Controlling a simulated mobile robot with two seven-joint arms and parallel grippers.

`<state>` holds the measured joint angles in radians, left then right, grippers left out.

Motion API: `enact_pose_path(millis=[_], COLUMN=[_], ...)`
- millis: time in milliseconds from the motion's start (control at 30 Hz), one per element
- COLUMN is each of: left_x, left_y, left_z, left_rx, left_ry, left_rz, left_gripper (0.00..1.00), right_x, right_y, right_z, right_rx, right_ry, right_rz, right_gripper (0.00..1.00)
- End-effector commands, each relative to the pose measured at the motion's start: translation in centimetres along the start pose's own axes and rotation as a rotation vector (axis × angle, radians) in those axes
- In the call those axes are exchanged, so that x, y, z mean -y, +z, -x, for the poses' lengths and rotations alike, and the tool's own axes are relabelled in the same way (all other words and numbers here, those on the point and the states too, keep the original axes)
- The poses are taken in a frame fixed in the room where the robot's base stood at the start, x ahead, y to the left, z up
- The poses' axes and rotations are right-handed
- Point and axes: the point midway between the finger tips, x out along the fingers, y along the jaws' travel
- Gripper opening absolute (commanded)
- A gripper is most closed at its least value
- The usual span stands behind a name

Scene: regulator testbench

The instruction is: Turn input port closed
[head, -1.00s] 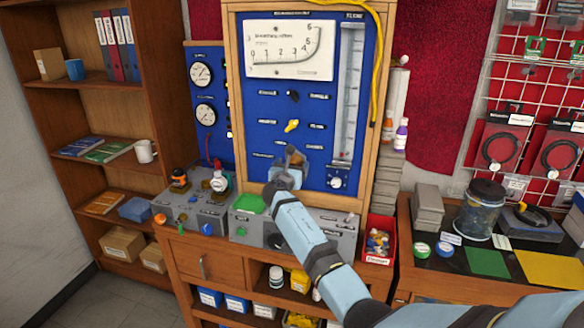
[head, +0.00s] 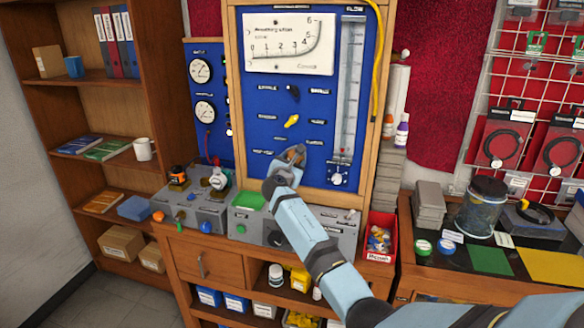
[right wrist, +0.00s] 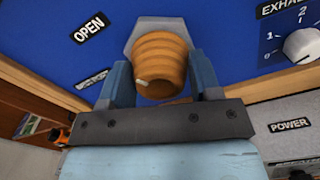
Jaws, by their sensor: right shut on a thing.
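An orange-brown ribbed knob (right wrist: 160,58) sticks out of a grey hexagonal base (right wrist: 150,25) on the blue panel (right wrist: 200,14) in the right wrist view. A small pale mark shows low on the knob's left side. My right gripper (right wrist: 162,78) is shut on the knob, one finger on each side. An OPEN label (right wrist: 89,27) is to the knob's upper left; a second label (right wrist: 92,79) below it is too slanted to read. In the head view my right gripper (head: 292,157) is at the lower middle of the panel and largely hides the knob. My left gripper is not in view.
A white dial knob (right wrist: 302,45) under an EXHAUST label sits to the right of the gripper. A yellow lever (head: 291,121) and a dark lever (head: 292,93) are above it. Grey bench boxes (head: 325,232) stand below; a red bin (head: 379,237) is at their right.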

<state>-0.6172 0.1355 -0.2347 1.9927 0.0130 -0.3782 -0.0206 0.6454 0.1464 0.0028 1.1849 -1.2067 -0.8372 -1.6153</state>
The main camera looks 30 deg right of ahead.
Motion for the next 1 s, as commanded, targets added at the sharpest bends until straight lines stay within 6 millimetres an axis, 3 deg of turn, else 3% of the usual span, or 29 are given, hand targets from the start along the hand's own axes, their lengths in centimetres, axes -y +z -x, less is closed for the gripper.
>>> enact_pose_path(millis=[1000], left_x=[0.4], left_y=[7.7], left_z=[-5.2], left_rx=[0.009], left_ry=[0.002], left_rz=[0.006], left_gripper=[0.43], right_x=[0.1], right_y=[-0.6], right_z=[0.1], right_rx=[-0.002], right_ry=[-0.002], right_rz=[-0.956], right_gripper=[0.34])
